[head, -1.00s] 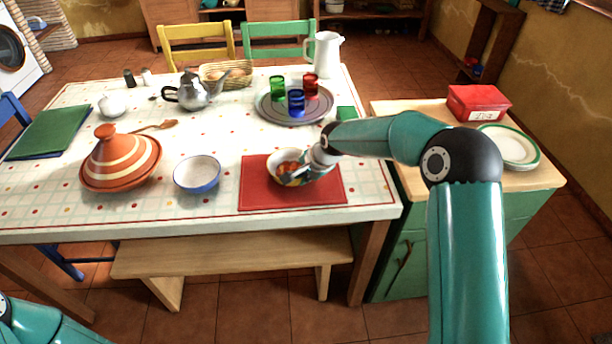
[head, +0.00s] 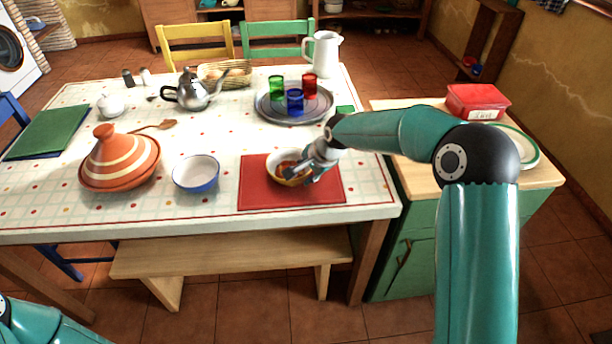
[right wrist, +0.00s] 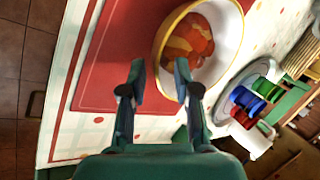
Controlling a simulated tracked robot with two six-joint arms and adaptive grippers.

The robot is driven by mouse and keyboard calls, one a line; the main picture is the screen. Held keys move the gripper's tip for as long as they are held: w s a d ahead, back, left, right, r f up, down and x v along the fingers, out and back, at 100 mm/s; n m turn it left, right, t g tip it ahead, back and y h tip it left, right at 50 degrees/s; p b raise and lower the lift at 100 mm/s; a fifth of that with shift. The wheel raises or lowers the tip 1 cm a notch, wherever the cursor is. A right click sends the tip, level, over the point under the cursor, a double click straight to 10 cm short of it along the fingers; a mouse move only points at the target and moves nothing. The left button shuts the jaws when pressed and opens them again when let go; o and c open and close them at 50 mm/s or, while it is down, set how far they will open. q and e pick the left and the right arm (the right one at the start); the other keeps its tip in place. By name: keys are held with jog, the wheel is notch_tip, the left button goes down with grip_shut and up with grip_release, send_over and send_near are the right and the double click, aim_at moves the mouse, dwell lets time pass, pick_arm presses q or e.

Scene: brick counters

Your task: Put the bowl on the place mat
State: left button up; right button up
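The bowl (head: 272,172), white inside with a yellow rim and orange-red contents or pattern, is over the left-middle part of the red place mat (head: 255,195) and appears to rest on it. In the right wrist view the bowl (right wrist: 228,50) lies just beyond the fingers, with the mat (right wrist: 118,50) beside it. My right gripper (head: 298,174) is at the bowl's near right side. In the right wrist view its fingers (right wrist: 160,78) are spread apart, one outside the rim and one overlapping the bowl. My left gripper is outside the views.
A blue-and-white bowl (head: 196,174) and a striped tagine (head: 120,165) stand left of the mat. A round tray (head: 268,110) with coloured glasses is behind it. A teapot (head: 194,94) and white jug (head: 325,55) stand farther back. A green cabinet (head: 408,240) adjoins on the right.

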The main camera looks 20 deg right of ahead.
jog(key=v, duration=0.9)
jog(key=shift+s+r, duration=0.2)
jog(key=shift+s, duration=0.05)
jog(key=s+f, duration=0.1)
jog(key=f, duration=0.1)
jog(key=s+a+f+g+p, duration=0.1)
jog(key=f, duration=0.2)
jog(key=s+f+g+p, duration=0.1)
jog(key=f, duration=0.2)
jog(key=shift+s+a, duration=0.15)
jog(key=shift+a, duration=0.1)
jog(key=s+a+f+n+g+p, duration=0.1)
jog(key=s+a+f+n, duration=0.2)
jog(key=s+f, duration=0.3)
jog(key=s+a+f+n+y+p, duration=0.1)
jog(key=s+a+f+n, duration=0.3)
jog(key=s, duration=0.6)
jog(key=s+a+f+n+g+y+p, duration=0.1)
jog(key=s+a+f+n, duration=0.3)
jog(key=s+f, duration=0.4)
jog(key=shift+s+f+n+g, duration=0.3)
jog(key=shift+s, duration=0.3)
